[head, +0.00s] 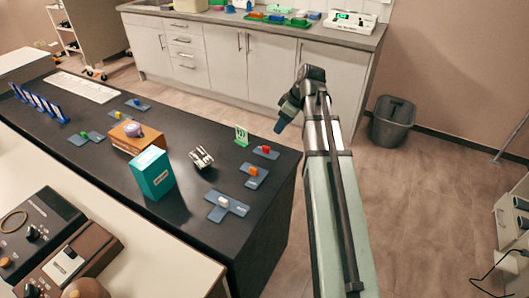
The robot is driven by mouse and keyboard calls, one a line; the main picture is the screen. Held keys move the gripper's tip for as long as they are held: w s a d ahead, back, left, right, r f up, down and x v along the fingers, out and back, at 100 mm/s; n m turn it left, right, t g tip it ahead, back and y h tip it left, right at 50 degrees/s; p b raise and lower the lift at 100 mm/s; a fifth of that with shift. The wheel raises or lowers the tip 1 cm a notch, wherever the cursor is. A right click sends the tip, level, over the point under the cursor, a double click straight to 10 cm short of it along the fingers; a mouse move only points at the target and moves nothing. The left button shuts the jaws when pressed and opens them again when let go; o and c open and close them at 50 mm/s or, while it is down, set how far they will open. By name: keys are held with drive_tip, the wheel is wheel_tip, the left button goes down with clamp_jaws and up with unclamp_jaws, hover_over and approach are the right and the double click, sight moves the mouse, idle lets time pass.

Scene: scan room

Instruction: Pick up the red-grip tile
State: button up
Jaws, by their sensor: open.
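The red-grip tile (266,152) is a flat blue-grey piece with a small red block on top. It lies near the right edge of the dark bench (180,206) in the head view. My gripper (279,127) hangs at the end of my arm, up and to the right of the tile in the picture, pointing down and left. It is apart from the tile and empty; its fingers are small and dark here. An orange-grip tile (254,171) lies just in front of the red one, and a white-grip tile (224,204) lies nearer the camera.
A silver gadget (202,157), a teal box (152,173) and an orange-brown box (136,137) stand further left. Other tiles, including a green-grip one (86,137), lie at the left.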

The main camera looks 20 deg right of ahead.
hover_over(267, 147)
drive_tip(key=s+d, duration=0.1)
drive_tip(key=d, duration=0.1)
wheel_tip(267, 147, down, 8)
drive_tip(key=shift+s+d+r, duration=0.1)
drive_tip(key=shift+s+r, duration=0.05)
drive_tip(key=shift+a+x, duration=0.15)
drive_tip(key=shift+x, duration=1.2)
drive_tip(key=shift+a+x, duration=0.15)
drive_tip(key=shift+x, duration=1.2)
drive_tip(key=shift+s+r, duration=0.1)
drive_tip(key=shift+r, duration=0.05)
drive_tip(key=shift+c, duration=0.4)
clamp_jaws()
